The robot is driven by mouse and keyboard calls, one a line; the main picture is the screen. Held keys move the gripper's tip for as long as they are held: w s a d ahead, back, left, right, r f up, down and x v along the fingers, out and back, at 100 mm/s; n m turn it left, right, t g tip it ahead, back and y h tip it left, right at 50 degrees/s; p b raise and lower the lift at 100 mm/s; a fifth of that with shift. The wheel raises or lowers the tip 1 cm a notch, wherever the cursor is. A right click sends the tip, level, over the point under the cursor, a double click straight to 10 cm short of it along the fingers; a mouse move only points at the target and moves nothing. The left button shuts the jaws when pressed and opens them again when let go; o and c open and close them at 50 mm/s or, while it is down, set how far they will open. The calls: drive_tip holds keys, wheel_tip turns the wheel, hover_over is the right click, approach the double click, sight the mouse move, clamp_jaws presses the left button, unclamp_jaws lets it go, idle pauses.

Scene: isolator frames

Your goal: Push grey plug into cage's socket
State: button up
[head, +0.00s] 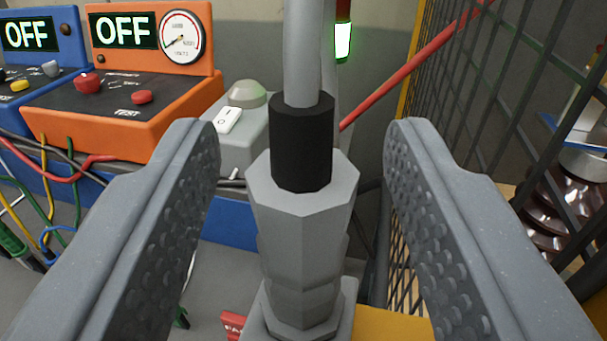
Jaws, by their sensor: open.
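The grey plug (303,225) stands upright in the middle of the head view, with a black collar (302,145) and a grey cable rising from its top. Its lower end meets a grey base piece at the bottom of the view; whether that is the cage's socket, and how deep the plug sits, I cannot tell. My gripper (302,180) is open, one finger on each side of the plug, with clear gaps to both. The cage (490,110) is a dark mesh wall on the right with a yellow post at its edge.
An orange test box (130,120) with an OFF display and gauge, and a blue box (50,85) also reading OFF, stand at the left. Loose coloured wires (60,165) hang there. A grey switch box (235,135) is behind the left finger. Brown insulators (550,215) show behind the mesh.

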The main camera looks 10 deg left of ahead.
drive_tip(key=shift+s, duration=0.15)
drive_tip(key=b+v, duration=0.3)
drive_tip(key=v, duration=1)
drive_tip(key=shift+s+b, duration=0.25)
drive_tip(key=shift+b, duration=0.05)
drive_tip(key=shift+d, duration=0.1)
